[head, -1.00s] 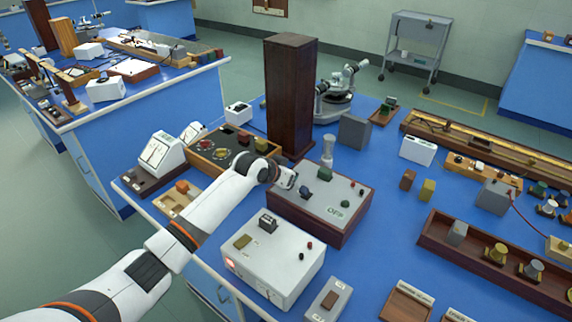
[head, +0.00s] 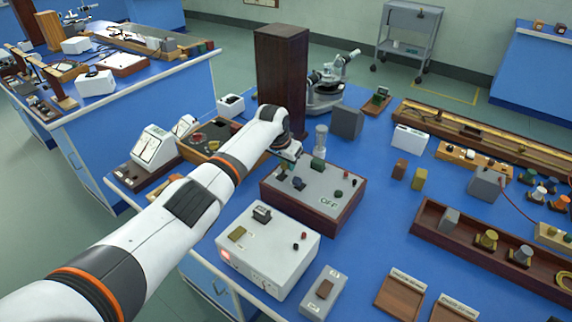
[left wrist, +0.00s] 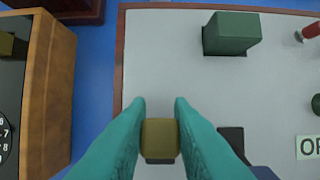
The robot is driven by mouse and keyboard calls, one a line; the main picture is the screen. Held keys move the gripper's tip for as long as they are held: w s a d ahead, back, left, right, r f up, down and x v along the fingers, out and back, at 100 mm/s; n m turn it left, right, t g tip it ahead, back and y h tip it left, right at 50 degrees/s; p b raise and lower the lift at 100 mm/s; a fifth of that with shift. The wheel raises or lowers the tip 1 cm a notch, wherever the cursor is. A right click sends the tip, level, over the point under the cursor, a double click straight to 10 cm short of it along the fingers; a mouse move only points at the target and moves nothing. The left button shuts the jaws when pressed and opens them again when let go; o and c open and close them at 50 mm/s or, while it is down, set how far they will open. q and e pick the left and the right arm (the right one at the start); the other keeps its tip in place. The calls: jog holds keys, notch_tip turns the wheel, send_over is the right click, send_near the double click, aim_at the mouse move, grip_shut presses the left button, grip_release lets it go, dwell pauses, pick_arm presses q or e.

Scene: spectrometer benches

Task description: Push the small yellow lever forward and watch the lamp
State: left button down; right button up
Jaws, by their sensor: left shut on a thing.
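The wooden-sided control box with a grey top (head: 318,182) stands on the blue bench. My left gripper (head: 285,175) reaches down over its back left part. In the left wrist view the teal fingers of my left gripper (left wrist: 160,112) are shut on a small olive-yellow block, the yellow lever (left wrist: 160,140), above the grey panel. The fingers hide it in the head view. A green block (left wrist: 231,33) and a dark knob (left wrist: 232,140) stand on the panel nearby. The panel label reads OFF (head: 328,203). No lamp is clearly identifiable on this box. My right gripper is out of view.
A white instrument box (head: 267,250) with a small red light stands in front. A tall dark wooden column (head: 281,80) rises behind my gripper, and a pale post (head: 320,140) stands by the panel's back. A wooden-framed box (left wrist: 45,95) lies left.

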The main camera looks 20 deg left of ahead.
aim_at(280, 180)
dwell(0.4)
pick_arm(q)
jog(key=c, duration=1.3)
grip_release()
jog(key=shift+f, duration=0.1)
jog(key=shift+r, duration=0.45)
jog(key=v, duration=1.1)
jog(key=shift+s, duration=0.1)
